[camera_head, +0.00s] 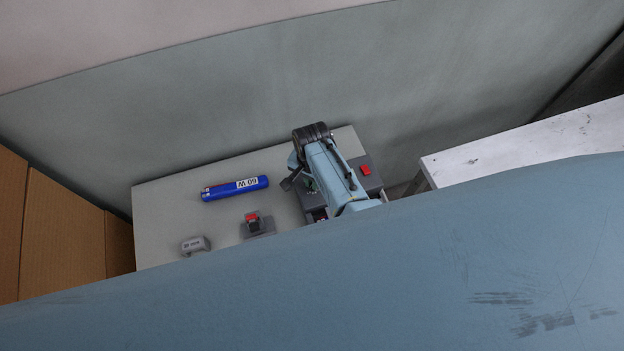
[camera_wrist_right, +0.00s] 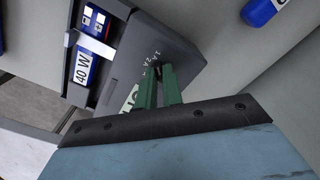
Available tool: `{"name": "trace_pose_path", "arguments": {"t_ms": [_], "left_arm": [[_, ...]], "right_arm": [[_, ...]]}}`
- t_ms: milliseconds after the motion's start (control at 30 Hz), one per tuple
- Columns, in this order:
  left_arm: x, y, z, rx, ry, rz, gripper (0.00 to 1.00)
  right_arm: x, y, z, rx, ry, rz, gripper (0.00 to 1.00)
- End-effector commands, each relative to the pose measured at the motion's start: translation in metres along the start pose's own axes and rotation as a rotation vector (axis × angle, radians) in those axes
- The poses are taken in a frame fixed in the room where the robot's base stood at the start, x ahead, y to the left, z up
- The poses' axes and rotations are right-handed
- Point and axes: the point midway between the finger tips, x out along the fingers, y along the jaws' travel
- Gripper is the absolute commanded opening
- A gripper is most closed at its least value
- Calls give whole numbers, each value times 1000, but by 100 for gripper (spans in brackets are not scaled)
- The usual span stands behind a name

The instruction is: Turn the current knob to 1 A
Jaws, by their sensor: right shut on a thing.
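The dark grey device (camera_head: 370,182) stands at the right end of the table and also fills the upper left of the right wrist view (camera_wrist_right: 130,60). Its face carries small white current marks, of which "1 A" and "2 A" can be read. My right gripper (camera_head: 311,185) is over the device. In the right wrist view, its green fingers (camera_wrist_right: 160,74) are shut on the current knob beside these marks. The knob is mostly hidden between the fingertips, so its pointing direction cannot be told. My left gripper is not in view.
A blue "60 W" cylinder (camera_head: 234,188) lies left of the device. A small block with a red top (camera_head: 254,224) and a grey labelled piece (camera_head: 195,244) are nearer.

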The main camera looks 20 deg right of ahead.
Motion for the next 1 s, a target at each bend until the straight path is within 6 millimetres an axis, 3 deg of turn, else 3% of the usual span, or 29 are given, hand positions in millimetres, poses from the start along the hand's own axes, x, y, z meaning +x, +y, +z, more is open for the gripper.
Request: {"name": "trace_pose_path", "arguments": {"t_ms": [200, 567, 1000], "left_arm": [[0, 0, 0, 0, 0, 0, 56], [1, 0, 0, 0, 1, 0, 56], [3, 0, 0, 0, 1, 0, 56]], "right_arm": [[0, 0, -1, 2, 2, -1, 30], [-4, 0, 0, 0, 1, -1, 30], [-58, -1, -1, 2, 2, -3, 30]]}}
